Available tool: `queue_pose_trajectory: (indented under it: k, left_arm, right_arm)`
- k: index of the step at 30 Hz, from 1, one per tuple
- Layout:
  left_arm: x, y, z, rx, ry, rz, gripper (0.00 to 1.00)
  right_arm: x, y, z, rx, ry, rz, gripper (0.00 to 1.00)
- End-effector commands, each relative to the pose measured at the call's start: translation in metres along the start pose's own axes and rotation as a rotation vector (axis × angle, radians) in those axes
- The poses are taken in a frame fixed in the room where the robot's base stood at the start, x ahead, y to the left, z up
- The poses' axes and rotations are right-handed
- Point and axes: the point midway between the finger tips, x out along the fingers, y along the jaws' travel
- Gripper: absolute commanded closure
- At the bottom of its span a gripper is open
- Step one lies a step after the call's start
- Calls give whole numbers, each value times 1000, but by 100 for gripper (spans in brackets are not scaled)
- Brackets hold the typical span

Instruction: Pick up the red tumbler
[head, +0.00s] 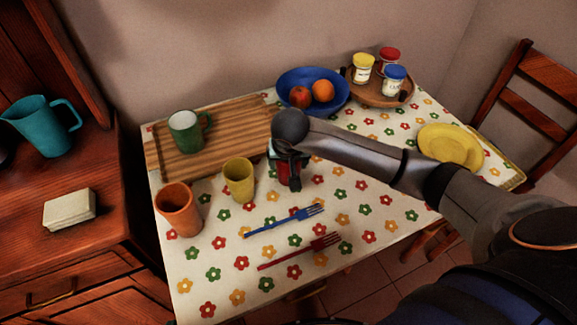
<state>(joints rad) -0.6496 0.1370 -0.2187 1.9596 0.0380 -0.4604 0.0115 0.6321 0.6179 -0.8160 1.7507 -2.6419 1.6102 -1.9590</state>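The red tumbler (283,174) stands on the flowered tablecloth, right of the yellow tumbler. A dark finger crosses the near side of the tumbler, and red shows on both sides of that finger. The other finger is hidden, so I cannot tell whether the gripper is open around the tumbler or shut on it.
Close left are a yellow tumbler (239,181), an orange tumbler (178,209) and a green mug (186,132) on a wooden board (227,131). Blue (285,221) and red (300,251) forks lie in front. A blue bowl (334,105) with fruit stands behind; yellow plates (449,145) lie right.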

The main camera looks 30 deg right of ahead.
Motion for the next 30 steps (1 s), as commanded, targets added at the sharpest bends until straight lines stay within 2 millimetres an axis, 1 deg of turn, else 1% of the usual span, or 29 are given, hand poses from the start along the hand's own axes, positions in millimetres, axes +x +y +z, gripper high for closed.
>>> queue_pose_trajectory:
  k: [1,9,17,22,27,30]
  left_arm:
    - [0,0,0,0,0,0,100]
    - [0,0,0,-1,-1,0,100]
    - [-1,0,2,-1,-4,0,100]
    - [0,0,3,-2,-5,0,100]
    - [0,0,4,-2,-6,1,100]
    - [-1,1,2,-2,-6,1,100]
  right_arm:
    - [0,0,0,0,0,0,44]
    - [0,0,0,0,1,0,74]
    - [-1,0,-1,1,1,0,74]
    - [-8,0,-5,1,3,-1,74]
    - [-30,0,-14,1,6,-1,74]
    - [-48,5,-8,-2,4,-1,74]
